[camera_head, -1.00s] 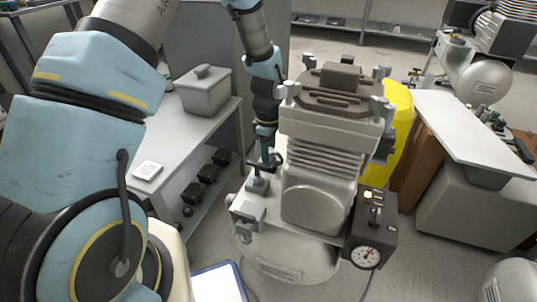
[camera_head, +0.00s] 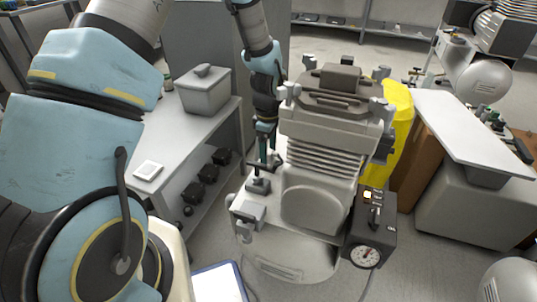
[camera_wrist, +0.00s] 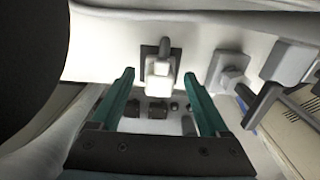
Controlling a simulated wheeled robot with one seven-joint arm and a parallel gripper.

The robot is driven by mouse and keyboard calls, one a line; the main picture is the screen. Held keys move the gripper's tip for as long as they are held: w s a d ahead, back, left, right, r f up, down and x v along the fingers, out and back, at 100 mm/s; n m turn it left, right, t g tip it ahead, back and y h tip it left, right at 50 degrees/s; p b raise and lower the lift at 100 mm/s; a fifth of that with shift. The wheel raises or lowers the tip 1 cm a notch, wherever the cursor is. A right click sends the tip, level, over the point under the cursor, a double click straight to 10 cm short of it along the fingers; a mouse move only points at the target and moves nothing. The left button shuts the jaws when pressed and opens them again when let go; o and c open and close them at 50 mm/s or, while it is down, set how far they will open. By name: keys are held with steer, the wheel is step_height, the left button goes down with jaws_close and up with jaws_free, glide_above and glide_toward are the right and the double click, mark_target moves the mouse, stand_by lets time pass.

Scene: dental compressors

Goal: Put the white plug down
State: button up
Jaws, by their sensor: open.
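In the wrist view, the white plug (camera_wrist: 158,74) stands between my two teal fingers, with a visible gap on each side. A dark square plate (camera_wrist: 148,50) and a grey upright piece (camera_wrist: 163,46) show right by it; I cannot tell how they join the plug. My gripper (camera_wrist: 158,76) is open and empty. In the head view, my gripper (camera_head: 264,158) is at the left side of the large grey compressor (camera_head: 312,205), above its left ledge. I cannot make out the plug clearly in the head view.
A grey fitting (camera_wrist: 231,75) stands close right of my fingers in the wrist view. A control box with a gauge (camera_head: 371,230) is on the compressor's right. A bench (camera_head: 215,120) with a lidded grey bin (camera_head: 204,92) stands left.

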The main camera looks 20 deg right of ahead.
mark_target(269, 151)
step_height(269, 151, up, 11)
steer(key=p, duration=0.2)
steer(key=w+a+r+m, duration=0.1)
steer(key=a+r+m, duration=0.2)
steer(key=a, duration=0.5)
steer(key=w+a+r+m, duration=0.15)
steer(key=a+r, duration=0.25)
steer(key=a, duration=0.5)
steer(key=s+a+r+m, duration=0.1)
steer(key=s+a+m, duration=0.2)
steer(key=a, duration=0.3)
steer(key=s+a+r+m+t, duration=0.1)
steer(key=s+a+m, duration=0.2)
steer(key=a, duration=0.4)
steer(key=shift+s+r+t, duration=0.2)
steer(key=shift+s+t, duration=0.05)
steer(key=shift+t, duration=0.05)
steer(key=shift+a+r, duration=0.1)
step_height(269, 151, up, 26)
steer(key=p, duration=2.6)
steer(key=shift+f, duration=0.2)
steer(key=shift+c, duration=0.4)
